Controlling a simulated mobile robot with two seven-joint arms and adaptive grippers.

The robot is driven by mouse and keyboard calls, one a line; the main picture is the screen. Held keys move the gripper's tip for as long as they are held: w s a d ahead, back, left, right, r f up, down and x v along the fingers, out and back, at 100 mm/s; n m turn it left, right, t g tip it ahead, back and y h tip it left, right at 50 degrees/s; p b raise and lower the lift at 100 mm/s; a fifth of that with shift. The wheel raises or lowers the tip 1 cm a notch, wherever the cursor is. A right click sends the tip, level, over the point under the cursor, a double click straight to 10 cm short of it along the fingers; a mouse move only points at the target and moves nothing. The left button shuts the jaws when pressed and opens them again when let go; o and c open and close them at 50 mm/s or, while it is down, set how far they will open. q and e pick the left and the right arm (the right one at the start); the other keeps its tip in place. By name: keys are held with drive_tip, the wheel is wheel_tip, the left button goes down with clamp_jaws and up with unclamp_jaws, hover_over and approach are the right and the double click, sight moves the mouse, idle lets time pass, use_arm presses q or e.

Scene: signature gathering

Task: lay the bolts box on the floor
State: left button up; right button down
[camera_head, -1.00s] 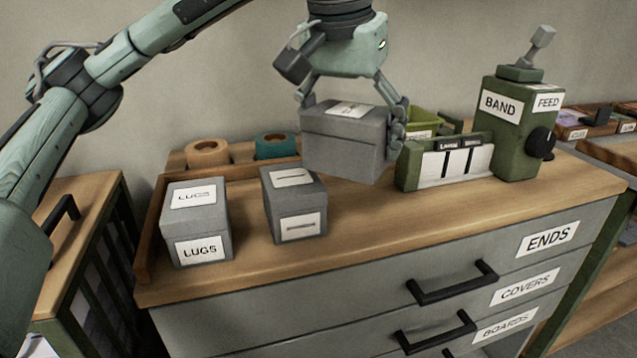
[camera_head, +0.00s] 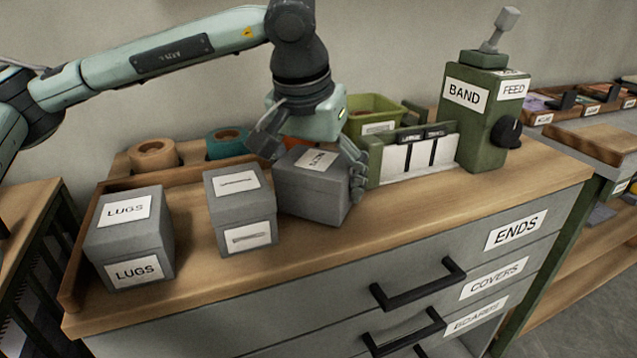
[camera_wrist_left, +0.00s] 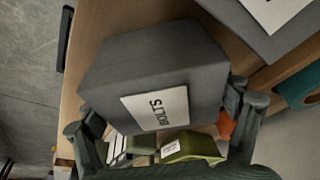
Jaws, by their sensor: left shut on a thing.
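The bolts box (camera_head: 310,196) is a grey lidded box with a white label on top. My left gripper (camera_head: 311,160) comes down over it from above and is shut on it, with a finger on either side. In the left wrist view the bolts box (camera_wrist_left: 150,65) shows its BOLTS label between the fingers. The box is over the wooden counter top, right of another grey box; I cannot tell whether it touches the wood. The grey floor (camera_head: 565,315) shows at the lower right, and at the left of the wrist view (camera_wrist_left: 30,70). My right gripper is out of view.
A LUGS box (camera_head: 133,236) and a grey box with an unreadable label (camera_head: 240,208) stand on the counter (camera_head: 390,215). A green BAND/FEED device (camera_head: 484,118) and a green bin (camera_head: 374,110) stand behind and right. Drawer handles (camera_head: 420,285) jut from the front.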

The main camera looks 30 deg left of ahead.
use_arm(q)
drive_tip(key=shift+f, duration=0.3)
drive_tip(key=shift+f, duration=0.1)
drive_tip(key=o, duration=1.2)
